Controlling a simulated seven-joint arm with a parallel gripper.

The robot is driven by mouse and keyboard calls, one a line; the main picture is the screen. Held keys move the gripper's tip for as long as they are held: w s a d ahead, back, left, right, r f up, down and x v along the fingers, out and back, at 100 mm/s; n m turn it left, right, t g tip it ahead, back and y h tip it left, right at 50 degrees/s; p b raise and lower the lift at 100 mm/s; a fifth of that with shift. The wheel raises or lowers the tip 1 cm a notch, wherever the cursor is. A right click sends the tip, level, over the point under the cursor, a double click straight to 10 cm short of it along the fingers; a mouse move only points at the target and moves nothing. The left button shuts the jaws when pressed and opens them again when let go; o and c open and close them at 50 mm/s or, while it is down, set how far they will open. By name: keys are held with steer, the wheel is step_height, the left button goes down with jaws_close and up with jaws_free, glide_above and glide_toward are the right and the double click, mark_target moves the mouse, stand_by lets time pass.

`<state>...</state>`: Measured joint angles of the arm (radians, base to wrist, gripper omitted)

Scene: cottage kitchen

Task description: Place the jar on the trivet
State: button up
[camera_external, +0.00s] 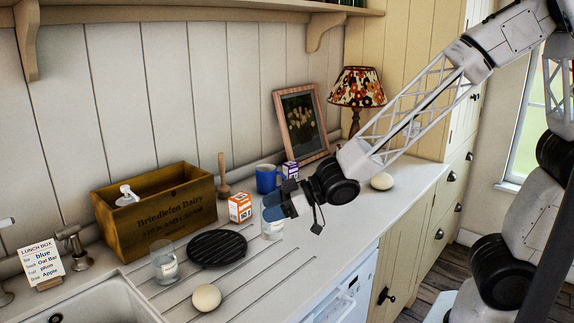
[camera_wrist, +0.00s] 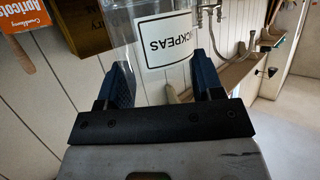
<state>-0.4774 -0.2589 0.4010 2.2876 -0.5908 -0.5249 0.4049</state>
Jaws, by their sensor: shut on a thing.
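A clear glass jar (camera_external: 272,230) with a white label is between the fingers of my gripper (camera_external: 274,208), right of the trivet. I cannot tell whether the jar's base touches the counter. The trivet (camera_external: 217,249) is a round black ridged disc lying flat and bare on the counter.
Another clear labelled jar (camera_external: 165,264) stands left of the trivet, and a pale round object (camera_external: 206,298) lies in front. A wooden crate (camera_external: 156,222) is behind. An orange-and-white box (camera_external: 240,208) and blue mug (camera_external: 266,179) stand near my gripper. A sink (camera_external: 95,301) is at left.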

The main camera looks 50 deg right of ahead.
steer(key=w+a+f, duration=0.1)
steer(key=w+a, duration=0.7)
steer(key=w, duration=0.5)
steer(key=shift+w+a+f, duration=0.15)
steer(key=shift+w+f, duration=0.1)
steer(key=shift+w, duration=0.1)
stand_by(0.5)
steer(key=shift+f, duration=1.75)
steer(key=shift+f, duration=0.15)
steer(key=o, duration=1)
steer(key=shift+r, duration=0.2)
steer(key=shift+s+d+r, duration=0.2)
steer(key=shift+s+d, duration=0.15)
steer(key=shift+v, duration=5.45)
